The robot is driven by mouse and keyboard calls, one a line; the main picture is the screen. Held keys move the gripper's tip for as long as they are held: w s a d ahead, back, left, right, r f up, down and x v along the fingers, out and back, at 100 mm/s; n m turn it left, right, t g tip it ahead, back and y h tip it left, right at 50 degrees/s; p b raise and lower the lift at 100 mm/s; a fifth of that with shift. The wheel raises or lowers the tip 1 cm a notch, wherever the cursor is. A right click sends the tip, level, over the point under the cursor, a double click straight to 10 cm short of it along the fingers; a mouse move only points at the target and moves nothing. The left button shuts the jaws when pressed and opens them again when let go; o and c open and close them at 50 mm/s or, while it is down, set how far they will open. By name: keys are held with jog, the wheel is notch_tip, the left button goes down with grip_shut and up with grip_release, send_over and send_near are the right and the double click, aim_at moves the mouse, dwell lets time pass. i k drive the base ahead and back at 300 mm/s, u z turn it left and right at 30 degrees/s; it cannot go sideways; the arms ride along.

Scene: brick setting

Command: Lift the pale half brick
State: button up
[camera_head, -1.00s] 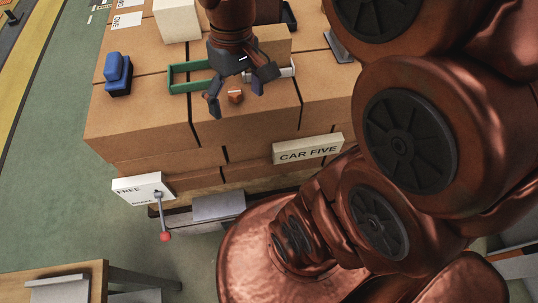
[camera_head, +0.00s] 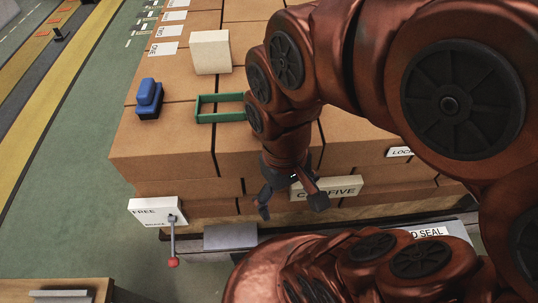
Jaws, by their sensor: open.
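A pale cream block (camera_head: 211,51), which looks like the pale half brick, stands on top of the big brick stack toward the back. It is left of my arm, and nothing touches it from my side. My gripper (camera_head: 291,205) is open, with its dark fingers spread and pointing down. It hangs in front of the stack's front face, near the CAR FIVE sign (camera_head: 343,187), which it partly covers. I see nothing between the fingers. The gripper is well apart from the pale block, nearer the camera and lower in the picture.
The stack top (camera_head: 185,132) carries a green open frame (camera_head: 198,107), partly hidden by my arm, and a blue-and-black object (camera_head: 149,100). A white FREE box (camera_head: 155,211) with a red-knobbed lever (camera_head: 173,262) is at front left. Green floor (camera_head: 70,170) lies clear at left.

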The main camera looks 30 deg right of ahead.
aim_at(211, 50)
jog(key=u, duration=0.05)
jog(key=k, duration=0.65)
jog(key=u, duration=0.65)
jog(key=i, duration=0.95)
jog(key=z, duration=0.35)
